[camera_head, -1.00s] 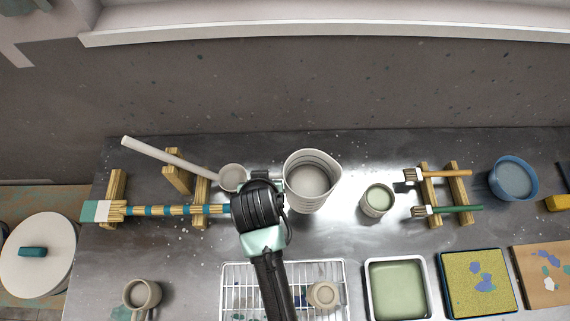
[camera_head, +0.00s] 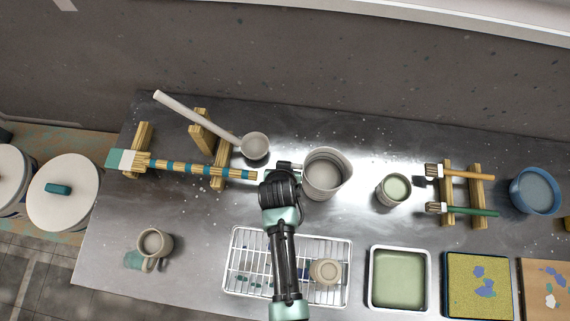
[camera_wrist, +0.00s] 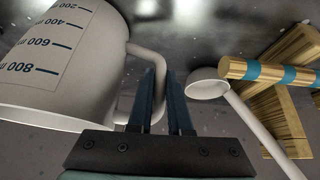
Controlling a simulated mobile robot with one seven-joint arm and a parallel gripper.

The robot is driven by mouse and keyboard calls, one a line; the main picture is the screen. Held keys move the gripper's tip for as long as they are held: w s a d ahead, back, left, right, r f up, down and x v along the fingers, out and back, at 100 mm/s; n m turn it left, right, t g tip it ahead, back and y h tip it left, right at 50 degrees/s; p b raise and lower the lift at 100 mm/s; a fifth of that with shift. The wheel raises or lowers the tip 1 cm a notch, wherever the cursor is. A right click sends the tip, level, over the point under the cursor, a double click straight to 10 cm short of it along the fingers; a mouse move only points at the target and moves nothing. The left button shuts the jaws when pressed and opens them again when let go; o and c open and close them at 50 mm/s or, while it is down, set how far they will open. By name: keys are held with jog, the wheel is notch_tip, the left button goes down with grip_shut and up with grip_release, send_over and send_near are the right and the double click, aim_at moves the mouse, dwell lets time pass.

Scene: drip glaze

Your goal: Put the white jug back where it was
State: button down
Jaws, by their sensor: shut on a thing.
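The white jug (camera_head: 318,184) stands upright over the metal bench, between the ladle and a cup of green glaze. Its blue volume marks show in the wrist view, where the jug (camera_wrist: 72,70) fills the left side. My gripper (camera_head: 290,168) reaches it from the left. In the wrist view my gripper's fingers (camera_wrist: 165,95) are shut on the jug's handle (camera_wrist: 155,62). I cannot tell whether the jug's base touches the bench. Greyish contents show inside the jug from above.
The ladle (camera_head: 254,147) and a striped brush (camera_head: 190,169) lie on wooden rests close left. The glaze cup (camera_head: 392,191) stands right, before two brushes on a rack (camera_head: 447,205) and a blue bowl (camera_head: 537,190). A wire rack (camera_head: 240,284) and green tray (camera_head: 400,278) are in front.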

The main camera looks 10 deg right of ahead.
jog(key=shift+w+r, duration=0.1)
jog(key=c, duration=1.2)
grip_release()
jog(key=shift+f, duration=0.25)
jog(key=shift+c, duration=0.2)
jog(key=o, duration=0.4)
